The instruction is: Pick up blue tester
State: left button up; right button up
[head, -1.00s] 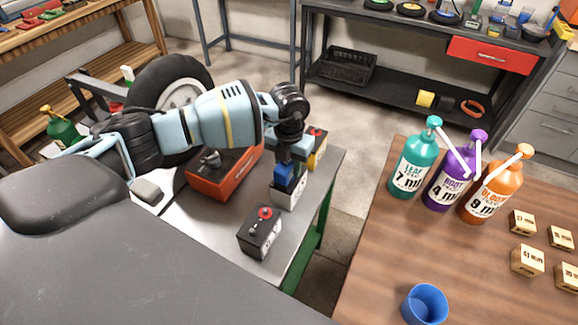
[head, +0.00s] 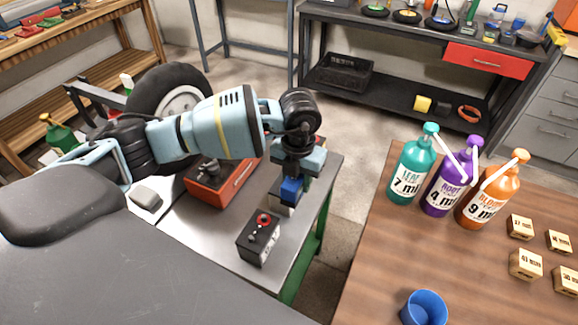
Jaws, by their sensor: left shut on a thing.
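The blue tester (head: 291,190) is a small blue block at the tip of my left gripper (head: 293,180), which is shut on it. My right gripper is not in view.
A dark battery with a red cap (head: 259,238) stands in front, and a red box (head: 222,185) is to the left. The grey table (head: 190,232) has bare room at front left. A wooden table (head: 390,265) on the right holds bottles, blocks and a blue cup (head: 424,308).

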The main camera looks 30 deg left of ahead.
pick_arm(q)
jog(key=s+d, duration=0.6)
jog(key=d, duration=0.1)
jog(key=shift+r, duration=0.4)
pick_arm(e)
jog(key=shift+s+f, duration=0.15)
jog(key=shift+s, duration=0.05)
pick_arm(q)
jog(key=shift+s+d, duration=0.1)
jog(key=shift+r, duration=0.1)
notch_tip(320, 180, up, 6)
jog(key=p, duration=0.3)
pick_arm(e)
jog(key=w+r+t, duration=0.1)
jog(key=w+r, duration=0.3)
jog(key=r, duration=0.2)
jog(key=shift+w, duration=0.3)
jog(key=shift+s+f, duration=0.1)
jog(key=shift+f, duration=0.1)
